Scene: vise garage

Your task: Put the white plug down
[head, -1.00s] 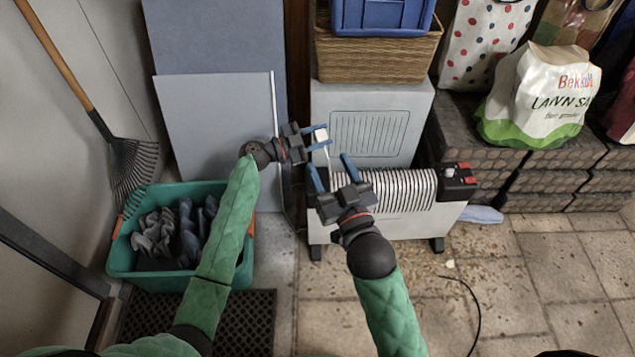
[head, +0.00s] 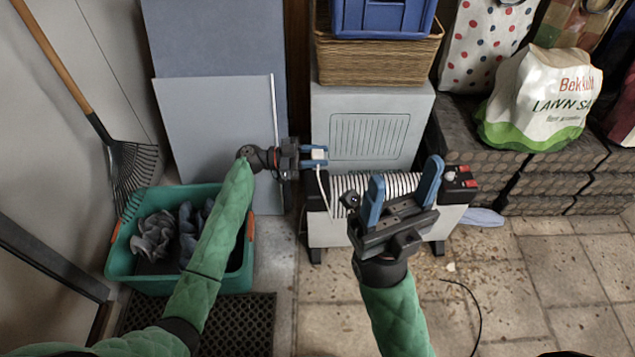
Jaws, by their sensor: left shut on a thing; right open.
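The white plug (head: 319,155) is between the blue fingers of my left gripper (head: 315,157), which is shut on it. A white cord hangs from the plug toward the left end of the white ribbed heater (head: 329,235). The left gripper holds the plug above and behind the heater's left end, in front of the grey-white cabinet. My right gripper (head: 405,190) is open and empty, its blue fingers pointing up over the heater's middle and hiding part of its fins. A small dark round thing (head: 350,199) shows just left of the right gripper; I cannot tell what it is.
A green crate of gloves (head: 125,262) stands at left by a rake (head: 130,165). A grey-white cabinet (head: 350,100) carrying a wicker basket (head: 375,58) stands behind the heater. Tiled floor at right front is mostly clear, with a black cable.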

